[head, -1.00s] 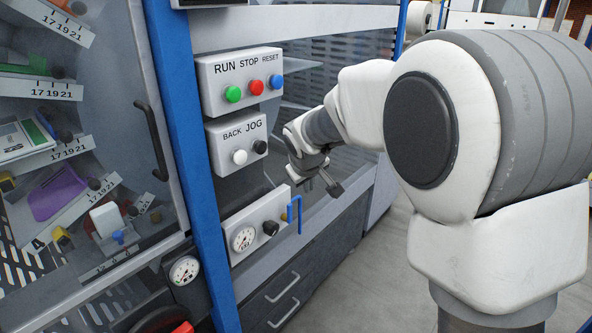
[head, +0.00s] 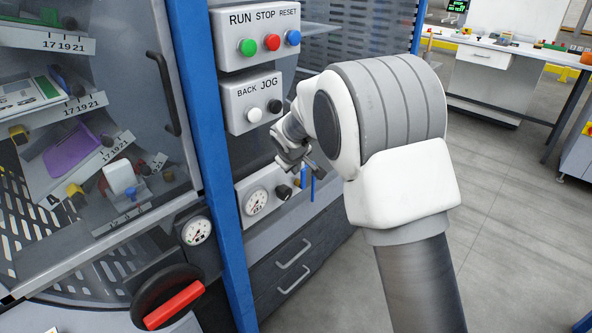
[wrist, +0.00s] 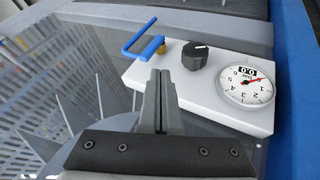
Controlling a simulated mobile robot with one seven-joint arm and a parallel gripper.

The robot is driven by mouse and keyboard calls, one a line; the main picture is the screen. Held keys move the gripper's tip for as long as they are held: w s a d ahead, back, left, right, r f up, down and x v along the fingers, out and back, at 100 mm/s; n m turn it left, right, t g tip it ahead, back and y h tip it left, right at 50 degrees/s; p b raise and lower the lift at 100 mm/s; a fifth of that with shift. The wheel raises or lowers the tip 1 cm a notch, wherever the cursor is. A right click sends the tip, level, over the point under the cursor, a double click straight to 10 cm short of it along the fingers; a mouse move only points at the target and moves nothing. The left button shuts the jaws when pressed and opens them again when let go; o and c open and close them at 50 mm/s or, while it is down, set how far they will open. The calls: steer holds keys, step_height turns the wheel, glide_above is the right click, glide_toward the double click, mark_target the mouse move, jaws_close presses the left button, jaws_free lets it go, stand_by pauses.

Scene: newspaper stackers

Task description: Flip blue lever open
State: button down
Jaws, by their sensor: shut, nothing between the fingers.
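The blue lever (wrist: 143,46) is a bent bar on a small brass-coloured mount at the end of a white gauge box (wrist: 200,98). In the head view the lever (head: 313,187) hangs down and is partly covered by my gripper (head: 318,172). In the wrist view my gripper (wrist: 160,74) is shut and empty. Its fingertips are just below the lever's mount end, near the box edge. I cannot tell whether they touch the lever.
A black knob (wrist: 195,56) and a round gauge (wrist: 247,86) sit beside the lever on the box. A JOG box (head: 250,100) and a RUN/STOP/RESET box (head: 257,38) are above. A blue post (head: 205,130) stands left. Open floor (head: 500,210) lies right.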

steer(key=b+x, duration=0.1)
steer(key=x, duration=0.6)
steer(key=shift+w+f, duration=0.2)
steer(key=shift+f, duration=0.1)
steer(key=shift+d+r+p, duration=0.1)
steer(key=shift+r+p, duration=0.05)
steer(key=shift+p, duration=0.2)
steer(key=shift+w+d+p, duration=0.1)
steer(key=shift+w+p, duration=0.05)
steer(key=shift+p, duration=0.45)
steer(key=shift+g, duration=0.3)
